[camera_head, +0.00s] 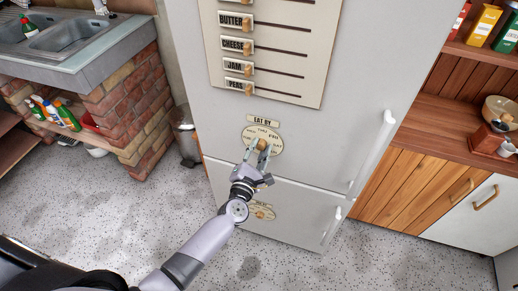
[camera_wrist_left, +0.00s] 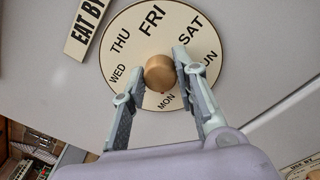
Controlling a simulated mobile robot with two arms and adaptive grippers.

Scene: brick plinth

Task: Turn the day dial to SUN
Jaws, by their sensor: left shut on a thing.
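The day dial (camera_head: 274,133) is a cream disc with day names on the upper white fridge door, under an "EAT BY" label (camera_head: 263,122). In the left wrist view the dial (camera_wrist_left: 130,60) shows WED, THU, FRI, SAT and MON, with SUN partly covered by a finger. My right gripper is not in view.
A board with BUTTER, CHEESE, JAM and PEAS sliders (camera_head: 270,45) is above the dial. A second dial (camera_head: 262,213) is on the lower door. Door handles (camera_head: 372,150) stick out at the right. A brick plinth with a sink (camera_head: 65,37) stands left; wooden cupboards (camera_head: 420,185) stand right.

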